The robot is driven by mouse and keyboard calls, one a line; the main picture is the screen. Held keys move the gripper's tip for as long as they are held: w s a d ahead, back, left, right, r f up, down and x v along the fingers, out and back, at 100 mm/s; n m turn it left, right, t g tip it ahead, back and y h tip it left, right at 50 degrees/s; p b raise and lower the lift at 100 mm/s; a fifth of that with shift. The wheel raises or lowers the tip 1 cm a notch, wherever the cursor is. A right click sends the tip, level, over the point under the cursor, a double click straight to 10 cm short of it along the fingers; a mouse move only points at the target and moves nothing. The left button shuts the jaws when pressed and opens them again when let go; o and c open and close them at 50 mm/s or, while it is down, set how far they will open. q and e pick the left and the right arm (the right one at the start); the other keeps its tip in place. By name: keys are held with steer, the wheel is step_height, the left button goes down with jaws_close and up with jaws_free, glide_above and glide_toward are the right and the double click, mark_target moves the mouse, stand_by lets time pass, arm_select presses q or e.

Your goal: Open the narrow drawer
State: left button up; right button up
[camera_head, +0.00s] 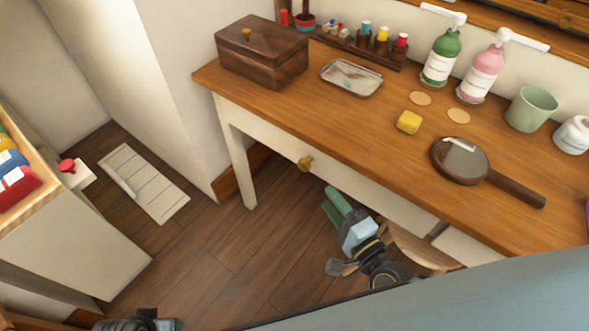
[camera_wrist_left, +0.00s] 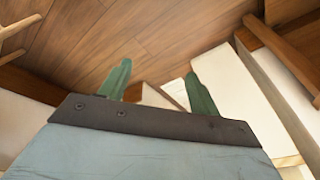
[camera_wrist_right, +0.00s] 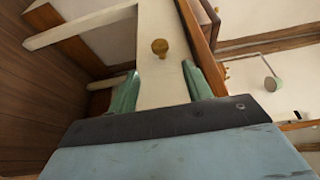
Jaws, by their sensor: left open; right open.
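The narrow drawer (camera_head: 340,183) has a cream front with a round brass knob (camera_head: 305,163), under the wooden tabletop. Its front looks flush with the table. My right gripper (camera_head: 335,205) is open and empty, below and in front of the drawer, apart from the knob. In the right wrist view the knob (camera_wrist_right: 160,46) stands ahead, between the lines of the two green fingers (camera_wrist_right: 160,88). My left gripper is open and empty over the floor in the left wrist view (camera_wrist_left: 160,85); only dark parts of that arm show at the head view's bottom left.
The tabletop (camera_head: 330,120) bears a wooden box (camera_head: 262,52), a metal tray (camera_head: 351,78), a yellow block (camera_head: 409,122), pump bottles (camera_head: 441,58), a green cup (camera_head: 531,109) and a hand mirror (camera_head: 460,158). A stool (camera_head: 420,248) stands beside my right gripper.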

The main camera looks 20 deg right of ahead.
mark_target(304, 170)
steer(key=b+x, duration=0.1)
steer(key=x, duration=1)
steer(key=shift+w+a, duration=0.1)
arm_select(q)
steer(key=shift+w+d+r+b, duration=0.1)
steer(key=shift+d+r, duration=0.2)
steer(key=shift+r, duration=0.4)
steer(key=shift+d+r+b, duration=0.15)
steer(key=shift+d+r, duration=0.15)
steer(key=shift+r, duration=0.45)
steer(key=shift+w+d+r+b, duration=0.1)
steer(key=shift+d+r, duration=0.2)
steer(key=shift+r, duration=0.4)
arm_select(e)
steer(key=shift+w+a, duration=0.15)
steer(key=shift+w, duration=0.45)
steer(key=shift+c, duration=0.4)
jaws_close()
